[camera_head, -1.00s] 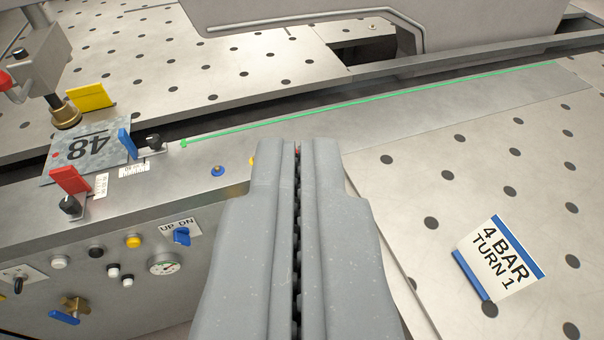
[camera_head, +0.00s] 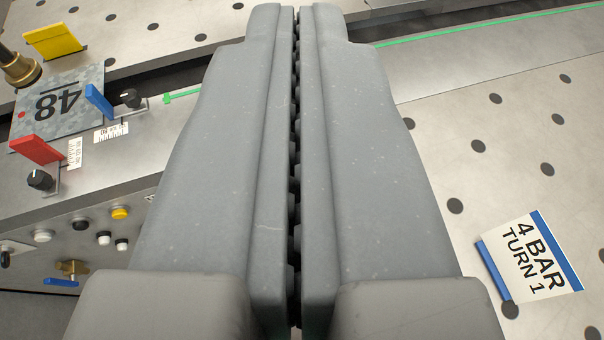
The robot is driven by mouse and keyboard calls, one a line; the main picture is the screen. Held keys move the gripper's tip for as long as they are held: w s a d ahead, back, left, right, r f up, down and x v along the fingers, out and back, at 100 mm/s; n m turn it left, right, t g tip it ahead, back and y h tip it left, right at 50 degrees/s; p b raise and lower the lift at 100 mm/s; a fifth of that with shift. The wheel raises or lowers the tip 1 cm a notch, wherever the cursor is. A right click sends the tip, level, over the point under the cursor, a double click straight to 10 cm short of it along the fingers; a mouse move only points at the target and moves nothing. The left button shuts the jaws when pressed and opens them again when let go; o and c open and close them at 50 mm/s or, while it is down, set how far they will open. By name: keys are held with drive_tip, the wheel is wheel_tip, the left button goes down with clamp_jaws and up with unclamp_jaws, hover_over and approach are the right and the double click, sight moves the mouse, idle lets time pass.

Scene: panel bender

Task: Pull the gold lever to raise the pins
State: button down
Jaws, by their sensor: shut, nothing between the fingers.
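My gripper (camera_head: 291,14) is shut and empty. Its grey fingers fill the middle of the view, with the tips near the top edge over the machine's bed. No lever that is clearly gold shows. A brass valve (camera_head: 70,268) with a blue handle sits low on the front panel at far left, well apart from my gripper. My fingers hide the middle of the panel and part of the ledge above it. I cannot identify the pins.
A grey plate marked 48 (camera_head: 60,103) lies at left among a red tab (camera_head: 37,149), a blue tab (camera_head: 98,101) and a yellow tab (camera_head: 54,41). Panel buttons (camera_head: 103,238) sit below. A sign reading 4 BAR TURN 1 (camera_head: 533,258) lies on the perforated table (camera_head: 440,150) at right.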

drive_tip(key=w+d+f+g, duration=0.1)
drive_tip(key=w+f, duration=0.4)
drive_tip(key=f, duration=0.5)
drive_tip(key=w+d+f+g+y+p, duration=0.15)
drive_tip(key=w+f, duration=0.35)
drive_tip(key=f, duration=0.5)
drive_tip(key=w+f+g+h, duration=0.15)
drive_tip(key=w+f, duration=0.35)
drive_tip(key=f, duration=0.5)
wheel_tip(320, 180, down, 13)
drive_tip(key=a+n+g+y, duration=0.1)
drive_tip(key=g+y, duration=0.1)
drive_tip(key=shift+w+a+f, duration=0.2)
drive_tip(key=shift+w+a, duration=0.1)
drive_tip(key=shift+b+x, duration=0.6)
drive_tip(key=shift+x, duration=4.45)
drive_tip(key=shift+s+f, duration=0.1)
